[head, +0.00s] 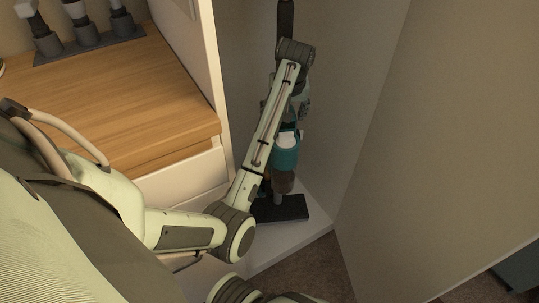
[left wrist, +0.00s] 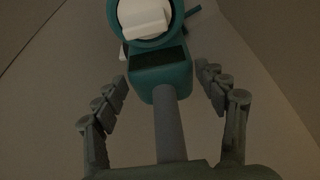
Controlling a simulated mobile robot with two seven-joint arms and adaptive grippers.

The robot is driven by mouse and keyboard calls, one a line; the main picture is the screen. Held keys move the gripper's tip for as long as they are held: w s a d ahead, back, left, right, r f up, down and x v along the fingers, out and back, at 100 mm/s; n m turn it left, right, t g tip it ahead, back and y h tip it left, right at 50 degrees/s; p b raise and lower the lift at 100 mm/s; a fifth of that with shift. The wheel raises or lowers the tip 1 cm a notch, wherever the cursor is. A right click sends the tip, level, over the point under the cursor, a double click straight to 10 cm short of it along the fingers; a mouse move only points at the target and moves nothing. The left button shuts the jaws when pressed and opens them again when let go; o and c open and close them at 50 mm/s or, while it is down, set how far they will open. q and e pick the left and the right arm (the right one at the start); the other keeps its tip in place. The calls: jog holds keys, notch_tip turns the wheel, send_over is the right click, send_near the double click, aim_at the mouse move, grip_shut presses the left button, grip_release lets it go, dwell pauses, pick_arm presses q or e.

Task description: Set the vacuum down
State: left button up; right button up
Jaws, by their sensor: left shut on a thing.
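The vacuum (head: 286,152) is a teal and grey stick type, standing roughly upright in a narrow pale recess. Its dark flat foot (head: 281,208) is at the white recess floor; I cannot tell whether it bears its full weight there. In the left wrist view the teal body (left wrist: 160,78) and its grey tube run between my fingers. My left gripper (left wrist: 162,92) is shut on the vacuum at its upper part. In the head view my forearm and wrist hide much of the grip. My right gripper is not in view.
A wooden bench top (head: 120,95) with a white front lies left of the recess, behind a white upright panel. A dark rack (head: 88,42) with several grey-and-white items sits on it. Plain walls close in behind and right. Brown carpet (head: 305,268) lies in front of the recess's white floor.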

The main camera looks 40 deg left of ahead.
pick_arm(q)
jog(key=shift+a+f, duration=0.35)
jog(key=shift+f, duration=0.1)
notch_tip(320, 180, down, 9)
dwell(0.3)
jog(key=shift+w+f, duration=0.1)
jog(key=shift+f, duration=0.15)
jog(key=o, duration=1.9)
jog(key=shift+f, duration=0.1)
jog(key=shift+c, duration=0.2)
jog(key=v, duration=1.2)
jog(key=shift+d, duration=0.1)
